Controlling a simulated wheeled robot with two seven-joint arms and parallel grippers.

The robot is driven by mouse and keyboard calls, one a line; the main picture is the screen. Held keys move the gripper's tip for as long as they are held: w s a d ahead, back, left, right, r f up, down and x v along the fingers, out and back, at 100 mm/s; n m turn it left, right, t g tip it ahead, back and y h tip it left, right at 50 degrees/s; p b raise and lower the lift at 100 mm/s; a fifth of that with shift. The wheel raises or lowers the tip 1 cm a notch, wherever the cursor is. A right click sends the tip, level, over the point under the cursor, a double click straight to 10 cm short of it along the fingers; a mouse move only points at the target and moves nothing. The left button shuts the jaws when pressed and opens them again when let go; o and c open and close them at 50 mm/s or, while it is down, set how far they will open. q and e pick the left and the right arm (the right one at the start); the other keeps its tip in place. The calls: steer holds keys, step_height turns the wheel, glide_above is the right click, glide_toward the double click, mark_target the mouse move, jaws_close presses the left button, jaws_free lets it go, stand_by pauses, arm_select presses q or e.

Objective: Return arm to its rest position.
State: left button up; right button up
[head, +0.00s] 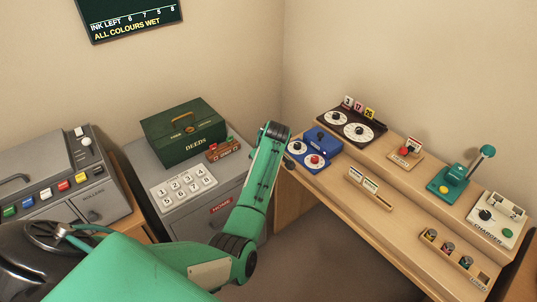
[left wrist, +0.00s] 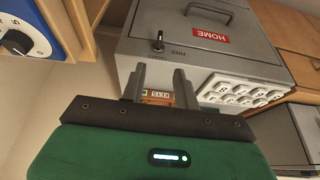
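My left arm (head: 262,180) comes in from the lower left of the head view, bends at its elbow and reaches up in front of the grey cabinet. Its wrist end is near the corner between cabinet and desk, and its gripper is mostly hidden there. In the left wrist view my left gripper (left wrist: 162,84) shows two dark fingers standing apart, with nothing held between them. A small brown-red box marked KEYS (left wrist: 158,96) shows beyond the gap; it also sits beside the green deeds box in the head view (head: 226,149). My right gripper is in neither view.
The grey cabinet (head: 212,213) bears the green deeds box (head: 184,133) and a white number keypad (head: 182,189). A blue dial box (head: 315,148) stands on the wooden desk (head: 338,196), close right of my wrist. A grey machine (head: 60,165) stands at left.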

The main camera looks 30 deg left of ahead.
arm_select(q)
steer(key=s+d+f+m+h, duration=0.1)
steer(key=s+d+f+m, duration=0.2)
steer(key=s+f, duration=0.6)
steer(key=s+d+f+m, duration=0.2)
steer(key=s+f+m, duration=0.15)
steer(key=f, duration=0.95)
steer(key=s+d+f+m+h, duration=0.1)
steer(key=s+d+f+m, duration=0.2)
steer(key=s+f, duration=0.6)
steer(key=s+d+f+m, duration=0.1)
steer(key=s+f, duration=0.5)
steer(key=s, duration=0.6)
steer(key=s+d+f+m+h, duration=0.1)
steer(key=s+f+m, duration=0.2)
steer(key=s, duration=1)
steer(key=s+d+f+m+h, duration=0.1)
steer(key=s+d+f+m, duration=0.1)
steer(key=s+f, duration=0.6)
steer(key=s, duration=0.5)
steer(key=shift+s+f+g, duration=0.15)
steer(key=shift+f+g, duration=0.15)
steer(key=shift+f, duration=0.1)
